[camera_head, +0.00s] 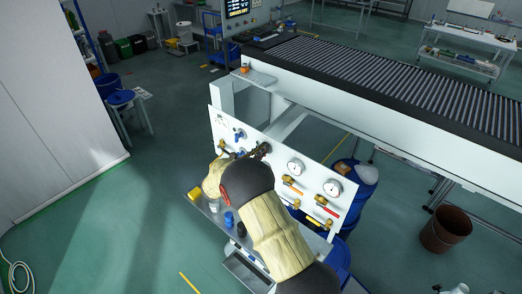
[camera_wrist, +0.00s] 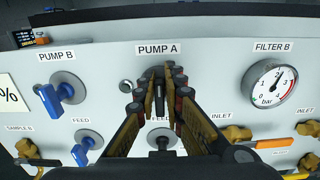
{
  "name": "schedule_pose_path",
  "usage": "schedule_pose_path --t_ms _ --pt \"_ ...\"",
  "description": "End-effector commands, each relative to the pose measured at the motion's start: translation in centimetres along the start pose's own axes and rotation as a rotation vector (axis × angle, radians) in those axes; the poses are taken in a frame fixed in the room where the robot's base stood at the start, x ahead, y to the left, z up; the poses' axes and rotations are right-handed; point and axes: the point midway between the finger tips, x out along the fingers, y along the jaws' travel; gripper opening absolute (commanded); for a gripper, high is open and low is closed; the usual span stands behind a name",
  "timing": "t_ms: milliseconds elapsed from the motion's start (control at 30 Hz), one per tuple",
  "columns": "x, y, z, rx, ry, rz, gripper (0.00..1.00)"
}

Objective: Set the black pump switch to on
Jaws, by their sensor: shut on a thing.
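The black pump switch (camera_wrist: 159,92) sits under the PUMP A label on the white panel (camera_wrist: 205,65). In the wrist view my gripper (camera_wrist: 158,80) has its two fingers closed around the switch, one on each side. The fingers hide much of the switch, so its exact angle is hard to read. In the head view my gripper (camera_head: 260,149) reaches the panel's face left of the gauges. My arm covers part of the panel there, and the switch cannot be made out.
A blue PUMP B switch (camera_wrist: 62,92) is to the left, with a blue feed handle (camera_wrist: 84,150) below it. A black feed knob (camera_wrist: 161,140) is below my fingers. The FILTER B gauge (camera_wrist: 268,86) is to the right, above brass-coloured valves (camera_wrist: 236,133). A shelf (camera_head: 208,205) juts out below the panel.

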Motion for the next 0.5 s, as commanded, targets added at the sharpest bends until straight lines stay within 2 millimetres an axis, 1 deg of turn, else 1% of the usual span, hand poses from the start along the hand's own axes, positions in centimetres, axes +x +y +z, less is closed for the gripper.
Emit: schedule_pose_path --t_ms 267,500 --pt "-0.07 0.13 -0.11 0.032 -0.001 0.004 0.0" --pt "-0.07 -0.07 -0.39 0.158 -0.001 0.004 0.0"
